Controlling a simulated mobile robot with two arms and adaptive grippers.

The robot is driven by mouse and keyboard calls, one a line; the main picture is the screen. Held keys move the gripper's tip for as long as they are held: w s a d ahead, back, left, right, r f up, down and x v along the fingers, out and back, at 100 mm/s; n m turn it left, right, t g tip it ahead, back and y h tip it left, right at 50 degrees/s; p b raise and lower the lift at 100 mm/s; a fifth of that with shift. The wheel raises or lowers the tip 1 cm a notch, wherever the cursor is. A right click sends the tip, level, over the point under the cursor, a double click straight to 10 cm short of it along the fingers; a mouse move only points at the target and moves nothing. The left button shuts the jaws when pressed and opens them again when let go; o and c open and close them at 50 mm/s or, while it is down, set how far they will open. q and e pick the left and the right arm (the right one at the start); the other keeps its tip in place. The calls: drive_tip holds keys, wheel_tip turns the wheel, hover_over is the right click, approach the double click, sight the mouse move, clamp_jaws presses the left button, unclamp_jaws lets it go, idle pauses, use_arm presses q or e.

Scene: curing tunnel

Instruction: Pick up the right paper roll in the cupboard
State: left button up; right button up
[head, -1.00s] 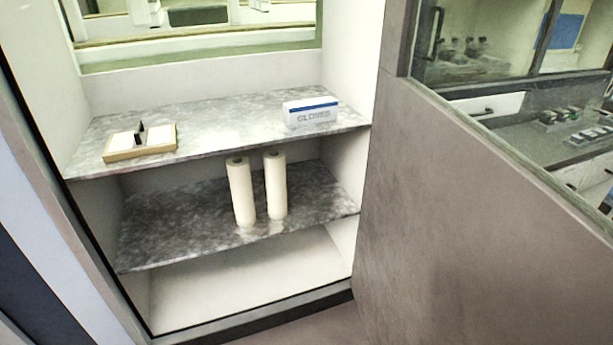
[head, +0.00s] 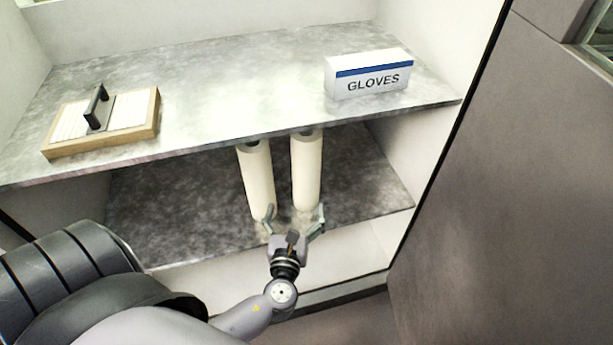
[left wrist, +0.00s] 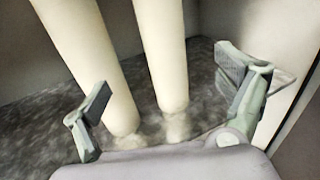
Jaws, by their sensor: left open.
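Two cream paper rolls stand upright side by side on the cupboard's lower marbled shelf (head: 150,215). The right paper roll (head: 306,172) also shows in the left wrist view (left wrist: 160,50). The left paper roll (head: 257,180) stands a little apart from it, and it too is in the left wrist view (left wrist: 90,65). My left gripper (head: 295,217) is open and empty at the shelf's front edge, low in front of the rolls. In the left wrist view its fingers (left wrist: 170,90) are spread wide, with the right roll between them and the left roll near the left finger. My right gripper is not in view.
The upper shelf (head: 230,80) overhangs the roll tops. It holds a white and blue gloves box (head: 368,78) and a wooden tray (head: 145,128) with a black-handled item. A grey panel (head: 500,190) stands at the right. The lower shelf is bare beside the rolls.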

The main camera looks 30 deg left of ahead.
sight(303, 163)
use_arm(q)
drive_tip(key=shift+m+t, duration=0.3)
drive_tip(key=r+x, duration=0.1)
drive_tip(key=x, duration=0.3)
drive_tip(key=r+x, duration=0.1)
drive_tip(key=x, duration=0.3)
drive_tip(key=r+p+x, duration=0.1)
drive_tip(key=x, duration=0.3)
drive_tip(key=shift+w+a, duration=0.25)
drive_tip(key=shift+w, duration=0.15)
drive_tip(key=shift+w+a, duration=0.15)
drive_tip(key=shift+w, duration=0.15)
drive_tip(key=x, duration=0.4)
drive_tip(key=shift+w, duration=0.25)
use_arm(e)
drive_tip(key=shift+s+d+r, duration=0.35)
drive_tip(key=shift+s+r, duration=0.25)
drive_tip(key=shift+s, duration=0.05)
